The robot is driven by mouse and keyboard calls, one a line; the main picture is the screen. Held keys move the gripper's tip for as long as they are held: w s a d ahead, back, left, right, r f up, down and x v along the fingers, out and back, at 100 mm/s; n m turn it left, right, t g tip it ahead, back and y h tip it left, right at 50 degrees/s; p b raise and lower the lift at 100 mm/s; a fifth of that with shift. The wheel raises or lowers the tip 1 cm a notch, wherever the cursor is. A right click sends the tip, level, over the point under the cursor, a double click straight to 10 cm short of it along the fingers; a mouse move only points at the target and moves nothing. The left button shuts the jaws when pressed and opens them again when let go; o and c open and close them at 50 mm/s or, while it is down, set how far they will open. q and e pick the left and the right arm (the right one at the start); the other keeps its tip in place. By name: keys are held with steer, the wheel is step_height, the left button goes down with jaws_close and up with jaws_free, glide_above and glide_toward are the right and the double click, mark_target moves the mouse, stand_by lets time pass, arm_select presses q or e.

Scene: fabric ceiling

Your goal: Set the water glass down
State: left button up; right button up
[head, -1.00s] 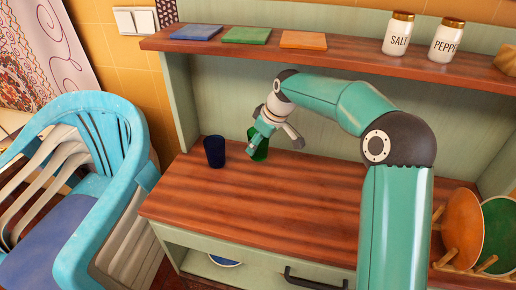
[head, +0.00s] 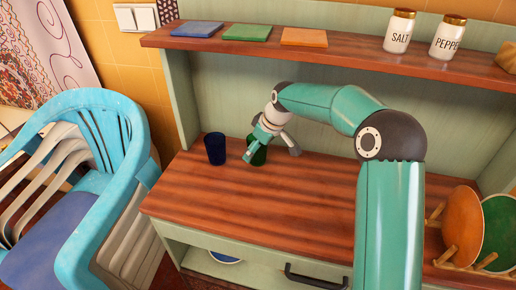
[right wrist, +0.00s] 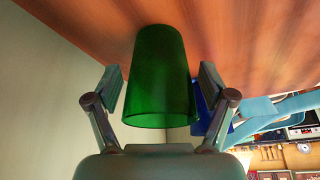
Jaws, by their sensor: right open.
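A green glass (right wrist: 158,70) stands upright on the wooden counter (head: 290,200), between the fingers of my right gripper (right wrist: 160,78). In the right wrist view the fingers are open, one on each side, with a small gap to the glass. In the head view my right gripper (head: 271,155) covers much of the green glass (head: 259,157). A dark blue glass (head: 215,149) stands upright just left of it; part of the blue glass (right wrist: 201,108) shows behind a finger in the right wrist view. My left gripper is not in view.
A shelf (head: 350,56) above the counter holds three coloured coasters, a salt jar (head: 398,32) and a pepper jar (head: 447,37). Plates in a wooden rack (head: 450,245) stand at the right. A blue chair (head: 110,200) is at the left. The counter's front middle is clear.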

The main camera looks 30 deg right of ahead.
mark_target(263, 161)
steer(key=shift+s+d+r, duration=0.1)
steer(key=shift+s+r, duration=0.05)
steer(key=shift+r, duration=0.4)
steer(key=shift+s+d+r, duration=0.25)
steer(key=shift+s+r, duration=0.55)
steer(key=shift+r, duration=0.05)
steer(key=s+d+b, duration=0.1)
steer(key=s, duration=0.2)
steer(key=s+d+b, duration=0.1)
steer(key=s, duration=0.2)
steer(key=s+d, duration=0.1)
steer(key=s, duration=0.2)
steer(key=shift+s+b, duration=0.25)
steer(key=shift+b, duration=0.15)
steer(key=shift+s+d, duration=0.15)
steer(key=shift+s, duration=0.4)
